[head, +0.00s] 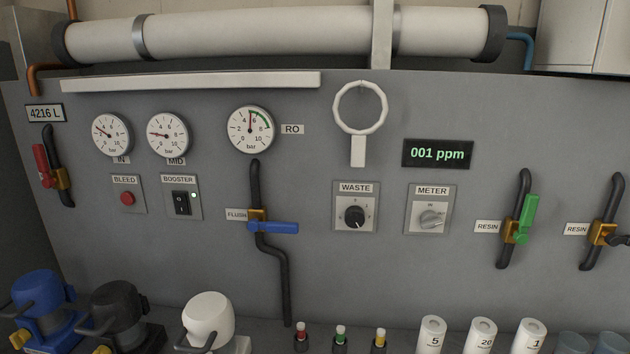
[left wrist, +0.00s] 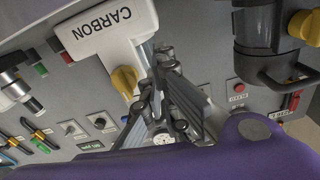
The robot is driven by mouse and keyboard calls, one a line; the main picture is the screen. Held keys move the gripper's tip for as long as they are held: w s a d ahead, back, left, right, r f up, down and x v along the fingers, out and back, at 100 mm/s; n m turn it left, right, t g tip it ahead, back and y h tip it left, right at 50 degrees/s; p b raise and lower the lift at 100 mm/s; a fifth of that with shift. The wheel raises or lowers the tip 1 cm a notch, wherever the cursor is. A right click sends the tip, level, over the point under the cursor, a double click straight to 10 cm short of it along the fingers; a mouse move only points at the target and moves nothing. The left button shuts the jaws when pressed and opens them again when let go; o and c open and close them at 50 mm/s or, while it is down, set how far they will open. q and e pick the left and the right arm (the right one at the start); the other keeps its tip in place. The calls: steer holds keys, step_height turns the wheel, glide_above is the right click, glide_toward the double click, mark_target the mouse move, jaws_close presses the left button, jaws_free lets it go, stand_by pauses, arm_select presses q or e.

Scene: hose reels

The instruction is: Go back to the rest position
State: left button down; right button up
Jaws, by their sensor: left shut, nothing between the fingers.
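My left gripper (left wrist: 165,95) shows in the left wrist view, shut and empty, with its metal fingers in the middle of the picture. The white housing labelled CARBON (left wrist: 105,30) and its yellow valve knob (left wrist: 125,82) are just left of the fingers in that view. I cannot tell how far apart they are. Neither gripper shows in the head view, and my right gripper is in no view.
The grey panel (head: 330,270) carries gauges, switches and valves, including a blue FLUSH lever (head: 272,227). Blue (head: 38,288), black (head: 127,300) and white (head: 208,315) filter heads stand at lower left. Small bottles and white cartridges (head: 433,335) line the bottom.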

arm_select(q)
steer(key=s+d+f+g+p, duration=0.1)
steer(key=s+d+f+g, duration=0.2)
steer(key=s, duration=0.7)
steer(key=s+d+f+n+g+p, duration=0.1)
steer(key=s+d+f+g+p, duration=0.1)
steer(key=s+f, duration=0.4)
steer(key=s+d+f+g+p, duration=0.2)
steer(key=s+d+f+g, duration=0.2)
steer(key=s, duration=1.2)
steer(key=shift+s+d+f+n+g+y, duration=0.15)
steer(key=shift+d+f+n+g+y, duration=0.2)
steer(key=shift+d+f, duration=0.65)
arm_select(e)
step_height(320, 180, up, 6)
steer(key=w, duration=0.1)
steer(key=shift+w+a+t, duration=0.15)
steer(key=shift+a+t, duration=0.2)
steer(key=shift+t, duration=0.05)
arm_select(q)
steer(key=shift+d+r, duration=0.15)
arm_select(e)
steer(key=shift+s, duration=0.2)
